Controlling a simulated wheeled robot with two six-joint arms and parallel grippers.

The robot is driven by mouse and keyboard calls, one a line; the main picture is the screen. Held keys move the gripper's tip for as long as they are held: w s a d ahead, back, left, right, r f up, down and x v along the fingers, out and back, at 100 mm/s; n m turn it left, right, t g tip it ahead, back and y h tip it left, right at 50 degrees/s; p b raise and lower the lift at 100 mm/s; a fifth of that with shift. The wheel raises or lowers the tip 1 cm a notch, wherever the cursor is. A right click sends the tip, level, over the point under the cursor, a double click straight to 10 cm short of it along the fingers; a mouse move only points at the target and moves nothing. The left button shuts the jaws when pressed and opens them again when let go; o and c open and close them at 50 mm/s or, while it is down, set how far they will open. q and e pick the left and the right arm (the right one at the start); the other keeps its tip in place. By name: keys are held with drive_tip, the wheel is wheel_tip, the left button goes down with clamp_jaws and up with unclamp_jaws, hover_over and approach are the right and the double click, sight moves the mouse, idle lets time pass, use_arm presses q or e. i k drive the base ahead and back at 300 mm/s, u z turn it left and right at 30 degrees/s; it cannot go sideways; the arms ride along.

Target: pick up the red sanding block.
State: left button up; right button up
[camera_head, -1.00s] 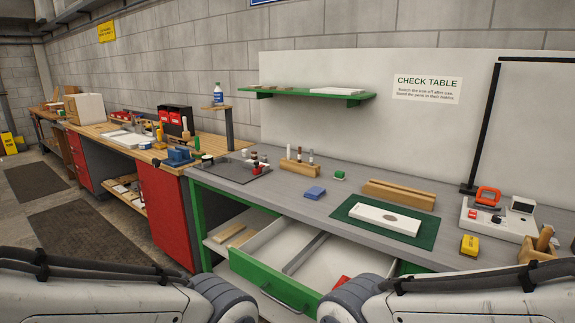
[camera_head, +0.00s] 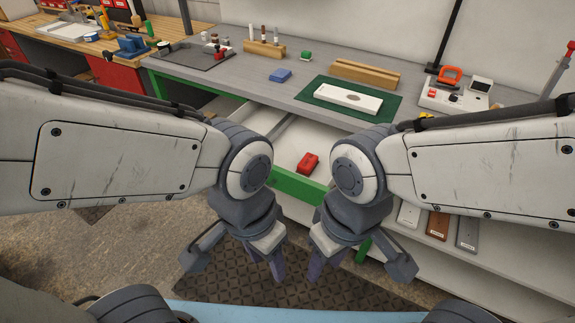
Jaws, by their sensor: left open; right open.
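The red sanding block (camera_head: 308,162) lies inside the open drawer, on its pale floor, seen between my two arms. The drawer's green front (camera_head: 301,187) is partly hidden behind my arms. My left gripper (camera_head: 266,268) hangs pointing down in front of the drawer, left of the block, open and empty. My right gripper (camera_head: 325,262) hangs beside it on the right, also open and empty. Both grippers are apart from the block, on the near side of the drawer front.
The grey table top holds a blue block (camera_head: 280,75), a green mat (camera_head: 386,109) with a white board (camera_head: 348,96), and a wooden rail (camera_head: 365,74). Several plates lie on a lower shelf (camera_head: 493,233) at right. Dark matting covers the floor below my grippers.

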sight(305, 167)
drive_tip(key=z, duration=0.75)
drive_tip(key=k, duration=0.65)
drive_tip(key=u, duration=0.85)
